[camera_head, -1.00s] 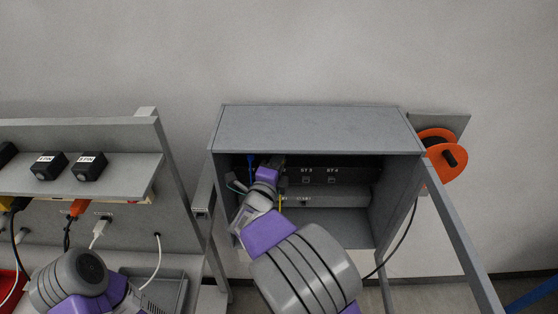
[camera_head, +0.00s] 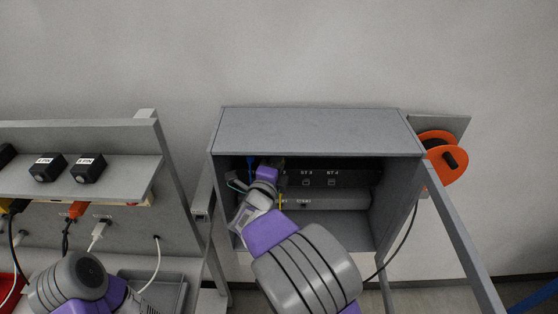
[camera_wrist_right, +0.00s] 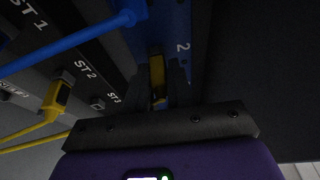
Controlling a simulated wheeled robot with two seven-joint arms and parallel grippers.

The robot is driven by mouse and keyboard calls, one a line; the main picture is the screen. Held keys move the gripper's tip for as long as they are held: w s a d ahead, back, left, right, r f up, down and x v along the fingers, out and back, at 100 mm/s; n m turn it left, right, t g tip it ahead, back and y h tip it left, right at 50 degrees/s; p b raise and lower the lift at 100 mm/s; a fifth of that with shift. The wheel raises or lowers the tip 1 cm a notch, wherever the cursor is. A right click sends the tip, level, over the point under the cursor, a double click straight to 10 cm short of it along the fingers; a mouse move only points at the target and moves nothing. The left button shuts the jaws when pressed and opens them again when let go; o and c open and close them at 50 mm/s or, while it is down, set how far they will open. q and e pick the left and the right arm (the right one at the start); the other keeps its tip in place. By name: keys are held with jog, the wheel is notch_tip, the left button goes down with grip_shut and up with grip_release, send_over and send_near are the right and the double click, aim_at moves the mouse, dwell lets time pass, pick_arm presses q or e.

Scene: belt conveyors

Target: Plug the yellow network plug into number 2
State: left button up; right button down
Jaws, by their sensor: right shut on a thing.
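In the right wrist view, the yellow network plug (camera_wrist_right: 157,77) is between the fingers of my right gripper (camera_wrist_right: 166,82), which is shut on it. It is in front of a blue panel (camera_wrist_right: 172,22), just beside the printed number 2 (camera_wrist_right: 183,47). The socket is hidden, and I cannot tell whether the plug's tip is in it. In the head view, my right wrist reaches into the left part of the grey cabinet (camera_head: 315,130), hiding the plug. My left arm shows at the lower left, but its gripper is out of view.
A blue cable (camera_wrist_right: 75,40) ends at the blue panel beside my right gripper. Another yellow plug (camera_wrist_right: 58,97) is at ST 2 on the dark device. Cabinet walls and the shelf enclose my right wrist. An orange reel (camera_head: 440,158) hangs outside on the right.

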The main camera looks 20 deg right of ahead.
jog(key=c, duration=0.9)
grip_release()
jog(key=shift+s, duration=0.1)
